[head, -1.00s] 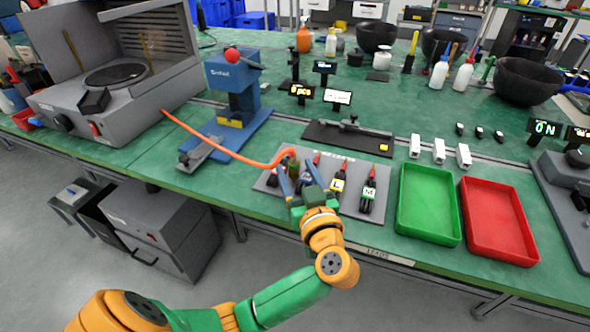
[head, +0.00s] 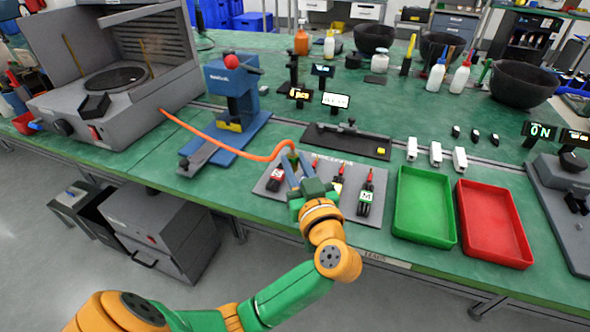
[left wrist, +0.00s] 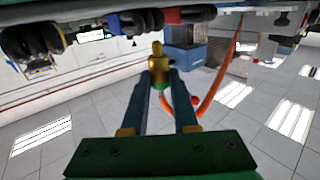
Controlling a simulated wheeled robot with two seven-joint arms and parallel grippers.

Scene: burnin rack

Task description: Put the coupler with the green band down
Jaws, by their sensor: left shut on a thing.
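My left gripper (head: 292,163) is over the grey board (head: 260,187) at the bench's front edge. It is shut on a coupler (left wrist: 158,66), which shows brass between the fingertips in the left wrist view. An orange hose (head: 231,151) runs to the coupler from the left; it also shows in the left wrist view (left wrist: 221,78). In the head view the fingers mostly hide the coupler, and its green band is not clear. I cannot tell whether it touches the board. My right gripper is out of view.
Dark leads with lettered tags (head: 365,196) lie on the board beside the gripper. A green tray (head: 425,238) and a red tray (head: 497,258) stand to the right. A blue press (head: 232,90) stands at the left and a dark fixture (head: 345,140) behind. Green bench top is free left of the board.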

